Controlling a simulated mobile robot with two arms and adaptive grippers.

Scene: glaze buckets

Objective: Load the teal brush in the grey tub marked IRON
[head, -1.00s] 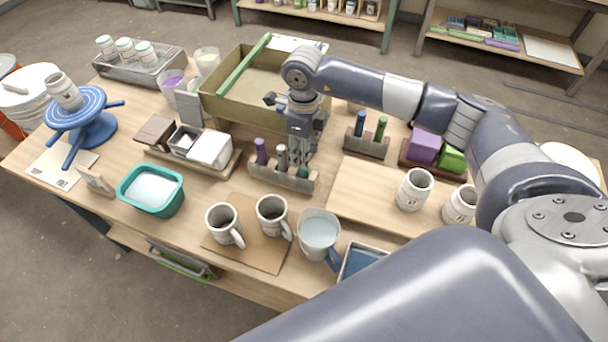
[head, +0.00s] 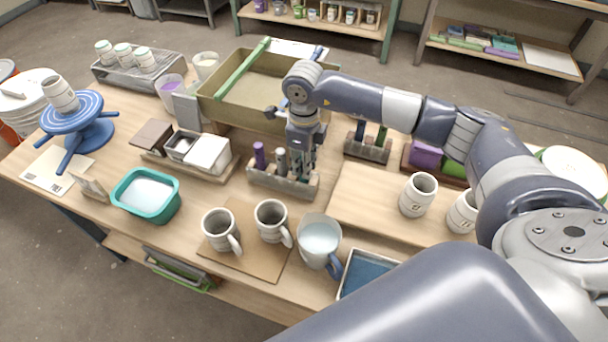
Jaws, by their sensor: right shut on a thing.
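My right gripper (head: 302,163) points down over the brush rack (head: 268,180) in the middle of the table. Its fingers are shut on the teal brush, whose handle is mostly hidden between them and stands upright at the rack's right end. A purple handle (head: 259,155) and a pale grey handle (head: 281,160) stand in the same rack. A small open grey tub (head: 181,148) stands on a wooden board left of the rack, beside a whitish lidded box (head: 208,153). I cannot read any IRON marking. My left gripper is out of view.
An olive crate (head: 245,112) stands behind the rack. Two mugs (head: 219,228) and a pitcher (head: 319,240) stand in front of it. A teal basin (head: 146,195) is at the left front.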

